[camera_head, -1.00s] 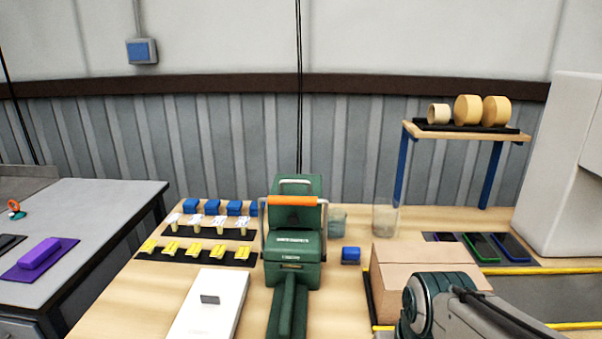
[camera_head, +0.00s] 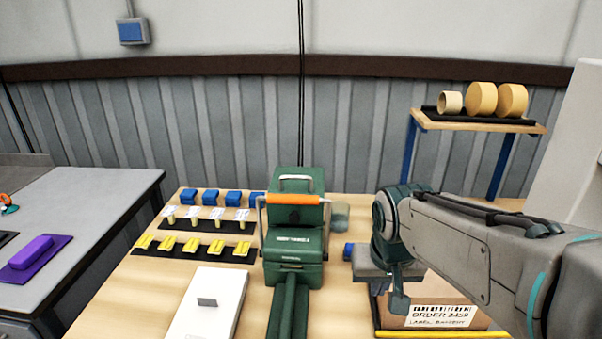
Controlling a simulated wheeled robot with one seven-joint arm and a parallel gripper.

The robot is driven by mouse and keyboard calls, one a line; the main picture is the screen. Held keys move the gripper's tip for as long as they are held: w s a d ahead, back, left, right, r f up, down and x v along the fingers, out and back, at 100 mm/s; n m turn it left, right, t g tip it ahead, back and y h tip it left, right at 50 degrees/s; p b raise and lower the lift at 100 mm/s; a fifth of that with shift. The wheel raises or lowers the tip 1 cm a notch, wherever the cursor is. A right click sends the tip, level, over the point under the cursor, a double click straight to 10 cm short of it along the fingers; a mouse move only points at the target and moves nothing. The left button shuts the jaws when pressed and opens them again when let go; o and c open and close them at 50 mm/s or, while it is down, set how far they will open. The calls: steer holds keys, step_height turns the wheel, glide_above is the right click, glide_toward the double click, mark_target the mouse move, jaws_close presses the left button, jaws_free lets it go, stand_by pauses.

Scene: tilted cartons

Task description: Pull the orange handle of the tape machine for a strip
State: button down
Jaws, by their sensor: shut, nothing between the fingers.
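The green tape machine (camera_head: 293,245) stands upright on the wooden workbench near the middle of the head view. Its orange handle (camera_head: 294,199) spans the top front between two grey side arms and looks raised. A long green chute (camera_head: 288,306) runs from the machine towards me. My gripper (camera_head: 398,303) is to the right of the machine, apart from the handle, pointing down in front of the carton. Its fingers are shut and empty. My arm reaches in from the right and hides part of the carton and the bench behind it.
A brown carton (camera_head: 437,314) with an order label sits right of the machine. A white box (camera_head: 207,303) lies left of the chute. Yellow items (camera_head: 191,246) and blue blocks (camera_head: 233,199) line the left bench. Tape rolls (camera_head: 482,99) stand on a raised shelf.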

steer(key=w+a+r+t+p, duration=0.1)
steer(key=w+a+r+p, duration=0.2)
steer(key=w+a+r, duration=0.4)
steer(key=w+a+r+t+p, duration=0.2)
steer(key=w+a+r, duration=0.5)
steer(key=w, duration=0.5)
steer(key=shift+a+r+p, duration=0.2)
steer(key=shift+a+p, duration=0.5)
steer(key=shift+a, duration=0.2)
steer(key=shift+f, duration=0.15)
steer(key=p+x, duration=0.1)
steer(key=x, duration=0.8)
steer(key=shift+w+f+p, duration=0.25)
steer(key=shift+f+p, duration=0.1)
steer(key=shift+s+f+b, duration=0.1)
steer(key=shift+s+b, duration=0.05)
steer(key=shift+b, duration=0.4)
